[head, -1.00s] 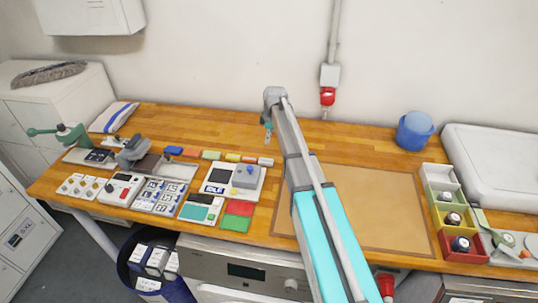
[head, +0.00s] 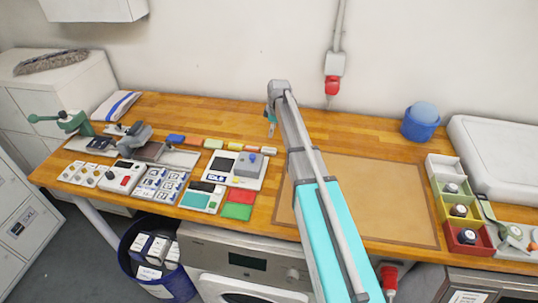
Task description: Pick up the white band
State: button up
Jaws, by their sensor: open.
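The white band (head: 252,149) appears to be the small pale piece near the right end of a row of coloured bands on the wooden bench. It lies between a yellow band (head: 236,146) and an orange-red band (head: 268,151). My gripper (head: 271,129) is small in the head view, behind and slightly right of the white band in the picture. It is open, points down and looks empty. It appears apart from the bands; its height above the bench is hard to tell.
Blue (head: 176,140), orange (head: 194,141) and green (head: 213,144) bands continue the row leftward. A device marked IDLE (head: 217,177) stands in front of the row. A brown mat (head: 390,200) lies right of my arm. The bench behind the row is clear.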

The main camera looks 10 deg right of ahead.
jog(key=b, duration=0.5)
send_over(269, 149)
jog(key=shift+s+d+f, duration=0.15)
jog(key=shift+f, duration=1.25)
jog(key=shift+s+d+f, duration=0.1)
jog(key=shift+s+f, duration=0.05)
jog(key=shift+f, duration=1.2)
jog(key=shift+f, duration=0.15)
jog(key=shift+w+a+f+b, duration=0.1)
jog(key=shift+a+f+b, duration=0.05)
jog(key=shift+f+b, duration=1.15)
jog(key=shift+w+a+f+b, duration=0.1)
jog(key=shift+a+f+b, duration=0.05)
jog(key=shift+f+b, duration=1.05)
jog(key=shift+r, duration=0.1)
jog(key=c, duration=0.6)
